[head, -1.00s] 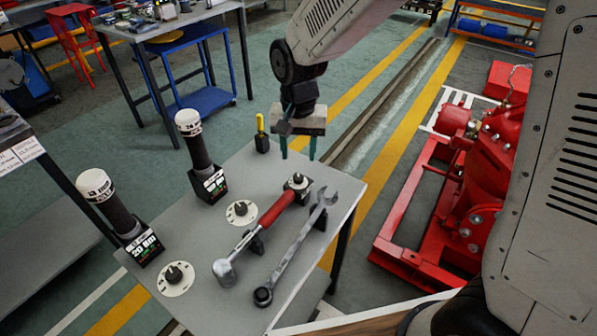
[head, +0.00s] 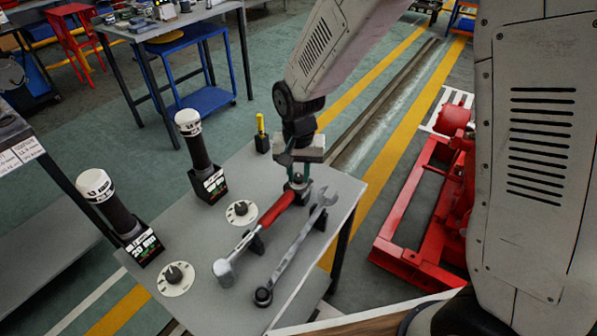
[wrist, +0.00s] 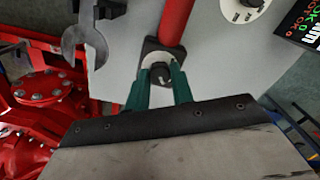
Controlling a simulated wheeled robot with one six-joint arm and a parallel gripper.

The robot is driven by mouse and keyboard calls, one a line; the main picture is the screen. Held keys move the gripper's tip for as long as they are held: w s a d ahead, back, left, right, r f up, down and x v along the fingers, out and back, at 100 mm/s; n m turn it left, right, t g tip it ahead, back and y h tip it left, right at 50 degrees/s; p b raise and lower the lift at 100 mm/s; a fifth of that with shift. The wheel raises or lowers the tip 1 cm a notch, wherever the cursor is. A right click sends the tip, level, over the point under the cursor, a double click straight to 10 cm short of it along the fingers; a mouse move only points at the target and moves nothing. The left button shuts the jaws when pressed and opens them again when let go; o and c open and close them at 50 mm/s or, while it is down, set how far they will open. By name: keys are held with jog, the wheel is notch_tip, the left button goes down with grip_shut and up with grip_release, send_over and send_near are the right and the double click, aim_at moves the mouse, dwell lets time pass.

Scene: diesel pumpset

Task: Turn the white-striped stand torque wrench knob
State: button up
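The torque wrench (head: 267,216) with a red handle lies in its stand on the grey table, its handle end at the back right. A dark knob (wrist: 160,74) with a pale ring under it sits at that end on a dark block; the stripe is too small to make out. In the head view the knob (head: 297,180) is partly hidden by my gripper. My gripper (wrist: 159,80) is above it, pointing down, with its two green fingers apart, one on each side of the knob. I cannot tell whether they touch it.
A combination wrench (head: 297,246) lies right of the torque wrench. Two round dial plates (head: 176,279), two white-capped dark tools (head: 196,145) in display stands and a yellow-handled screwdriver (head: 261,130) stand on the table (head: 215,305). Red machinery (head: 425,215) stands right of it.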

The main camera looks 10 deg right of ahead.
aim_at(299, 177)
jog(key=shift+n, duration=0.3)
jog(key=shift+c, duration=0.3)
jog(key=n, duration=0.2)
jog(key=shift+n, duration=2.1)
jog(key=o, duration=1)
jog(key=shift+r, duration=0.1)
notch_tip(299, 177, up, 8)
jog(key=shift+f, duration=0.2)
